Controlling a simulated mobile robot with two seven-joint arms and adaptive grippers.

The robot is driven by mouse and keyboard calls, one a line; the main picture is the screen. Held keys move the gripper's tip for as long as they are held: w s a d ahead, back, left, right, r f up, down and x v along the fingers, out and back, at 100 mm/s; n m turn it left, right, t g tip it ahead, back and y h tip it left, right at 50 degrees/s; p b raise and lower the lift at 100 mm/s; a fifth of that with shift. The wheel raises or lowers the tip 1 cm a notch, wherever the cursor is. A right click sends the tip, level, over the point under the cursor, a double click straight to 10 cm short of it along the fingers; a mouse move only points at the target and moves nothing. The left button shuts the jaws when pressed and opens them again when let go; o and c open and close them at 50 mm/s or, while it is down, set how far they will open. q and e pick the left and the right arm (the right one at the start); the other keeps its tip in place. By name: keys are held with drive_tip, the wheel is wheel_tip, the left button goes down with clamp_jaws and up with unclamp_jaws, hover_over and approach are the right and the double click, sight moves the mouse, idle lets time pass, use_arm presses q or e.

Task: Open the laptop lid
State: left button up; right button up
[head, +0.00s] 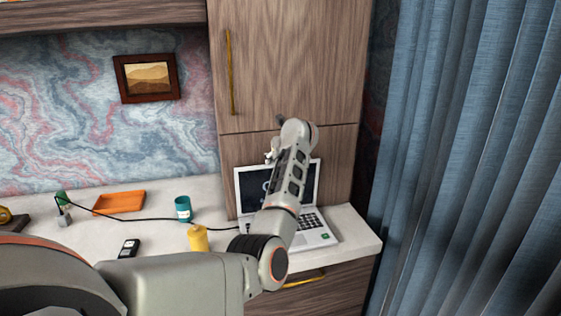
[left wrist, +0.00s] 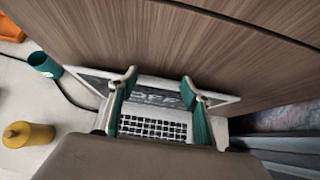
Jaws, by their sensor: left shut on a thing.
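The laptop stands open on the desk's right part. Its lid (head: 248,190) is raised, with a dark screen facing me, and its silver base (head: 318,234) with dark keys lies flat. My arm hides the middle of the laptop in the head view. In the left wrist view, the lid (left wrist: 225,100) is ahead and the keyboard (left wrist: 152,127) is below it. My right gripper is not in view.
A yellow bottle (head: 198,239), a teal cup (head: 183,209), an orange tray (head: 119,203) and a black device (head: 129,248) are left of the laptop. A black cable (head: 140,219) runs across the desk. A wooden cabinet (head: 290,75) rises behind; blue curtains (head: 470,150) hang right.

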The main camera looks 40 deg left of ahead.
use_arm(q)
drive_tip(key=shift+a+r, duration=0.15)
drive_tip(key=shift+r, duration=0.3)
drive_tip(key=o, duration=1.6)
drive_tip(key=shift+c, duration=0.2)
drive_tip(key=shift+o, duration=0.2)
drive_tip(key=shift+f, duration=0.1)
drive_tip(key=shift+f, duration=0.15)
wheel_tip(320, 180, up, 10)
drive_tip(key=shift+r, duration=0.1)
drive_tip(key=shift+s, duration=0.1)
